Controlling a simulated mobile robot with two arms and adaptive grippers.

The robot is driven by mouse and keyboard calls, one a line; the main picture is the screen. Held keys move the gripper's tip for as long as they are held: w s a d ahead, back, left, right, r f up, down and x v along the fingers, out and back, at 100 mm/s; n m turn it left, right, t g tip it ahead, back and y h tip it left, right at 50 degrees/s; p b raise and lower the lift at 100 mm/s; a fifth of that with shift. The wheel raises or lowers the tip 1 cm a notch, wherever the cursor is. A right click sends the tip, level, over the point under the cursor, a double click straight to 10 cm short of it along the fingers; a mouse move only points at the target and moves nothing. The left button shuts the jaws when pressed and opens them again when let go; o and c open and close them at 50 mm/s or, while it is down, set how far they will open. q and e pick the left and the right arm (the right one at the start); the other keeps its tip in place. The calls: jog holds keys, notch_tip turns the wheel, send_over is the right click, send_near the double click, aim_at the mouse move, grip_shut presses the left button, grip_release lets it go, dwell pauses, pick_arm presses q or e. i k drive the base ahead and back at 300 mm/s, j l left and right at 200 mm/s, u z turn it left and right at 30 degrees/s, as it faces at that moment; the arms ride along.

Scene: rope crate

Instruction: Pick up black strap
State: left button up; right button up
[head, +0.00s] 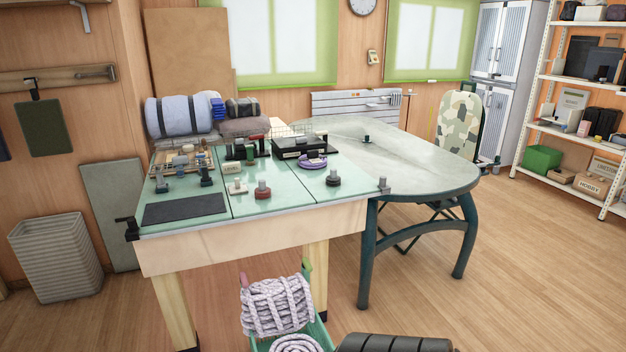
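I cannot pick out a black strap for certain. A dark ribbed object (395,343) shows at the bottom edge, cut off by the frame, and I cannot tell what it is. On the green-topped workbench (215,232) lie a flat dark mat (184,208), a purple coil (312,161), a black box (298,147) and small dark clamp-like items. A teal crate (321,331) at the bottom holds thick pale rope (277,305), with another rope coil (296,344) in front. Neither of my grippers is in view.
A grey round-ended table (420,180) adjoins the workbench on the right. White shelves (537,100) stand at the far right. Wooden floor is clear at lower right.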

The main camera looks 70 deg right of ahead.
aim_at(334, 180)
jog(key=z, duration=1.85)
